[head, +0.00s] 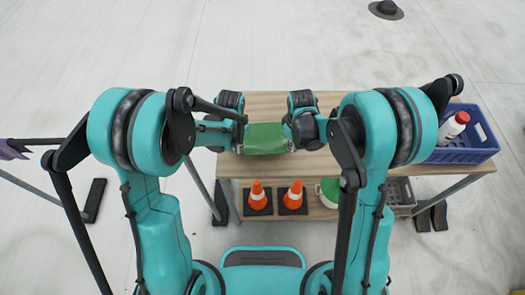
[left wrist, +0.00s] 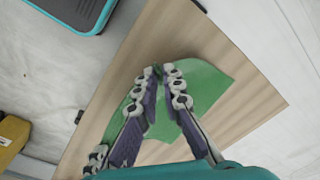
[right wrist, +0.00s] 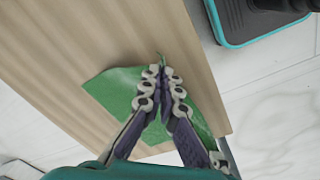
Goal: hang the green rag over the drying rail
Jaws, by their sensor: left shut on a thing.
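The green rag (head: 264,139) lies on the wooden bench top near its left front part, between my two grippers. My left gripper (head: 240,146) is at the rag's left side. In the left wrist view its fingertips (left wrist: 162,70) are shut on the rag (left wrist: 208,85). My right gripper (head: 291,146) is at the rag's right side. In the right wrist view its fingertips (right wrist: 161,68) are together with a fold of the rag (right wrist: 115,88) pinched between them. A dark rail (head: 40,141), seemingly the drying rail, shows at the far left, partly behind my left arm.
The bench (head: 330,101) has a lower shelf with two orange cones (head: 258,196), a green and white object (head: 329,188) and a grey crate (head: 401,194). A blue crate (head: 478,152) with a white red-capped bottle (head: 453,127) stands at right. A purple cloth (head: 12,151) hangs at far left.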

